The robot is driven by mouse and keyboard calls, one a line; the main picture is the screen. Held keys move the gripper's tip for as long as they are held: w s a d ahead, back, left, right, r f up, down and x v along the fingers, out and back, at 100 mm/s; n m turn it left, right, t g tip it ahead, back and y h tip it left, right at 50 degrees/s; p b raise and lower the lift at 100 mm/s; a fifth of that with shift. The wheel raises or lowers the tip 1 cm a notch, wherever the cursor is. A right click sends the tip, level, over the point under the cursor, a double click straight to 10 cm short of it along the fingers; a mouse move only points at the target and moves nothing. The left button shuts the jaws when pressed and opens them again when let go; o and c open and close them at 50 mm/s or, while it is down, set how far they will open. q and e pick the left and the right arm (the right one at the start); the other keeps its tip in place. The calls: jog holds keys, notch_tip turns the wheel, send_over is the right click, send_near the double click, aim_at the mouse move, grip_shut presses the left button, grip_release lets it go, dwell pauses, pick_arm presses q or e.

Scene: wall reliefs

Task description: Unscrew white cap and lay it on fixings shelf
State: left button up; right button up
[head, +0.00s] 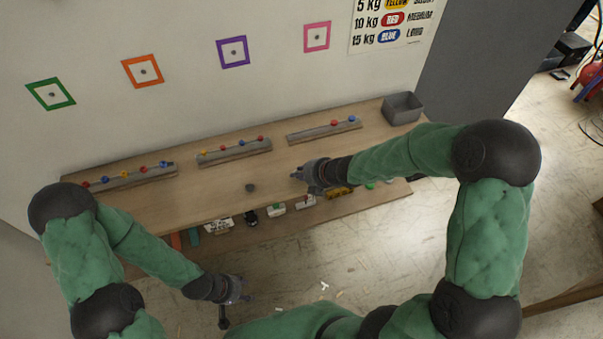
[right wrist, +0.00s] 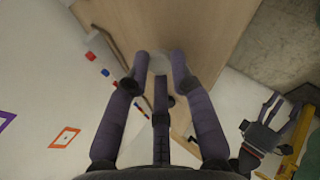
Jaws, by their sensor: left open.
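My right gripper (head: 298,175) is over the wooden shelf (head: 215,200), left of its right-hand end. In the right wrist view its fingers (right wrist: 160,60) close around a pale, whitish round piece (right wrist: 158,63), which looks like the white cap; the fingers partly hide it. In the head view the cap is too small to make out. I cannot tell whether it touches the shelf. My left gripper (head: 236,295) is open and empty, low in front of the shelf. A small dark round piece (head: 250,187) lies on the shelf left of my right gripper.
Rails with coloured knobs stand along the shelf's back: left (head: 125,177), middle (head: 232,150), right (head: 325,130). A grey bin (head: 402,107) stands at the right end. Several small items sit on a lower shelf. Coloured square frames (head: 233,52) with central dots are on the wall.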

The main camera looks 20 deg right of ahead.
jog(key=o, duration=0.5)
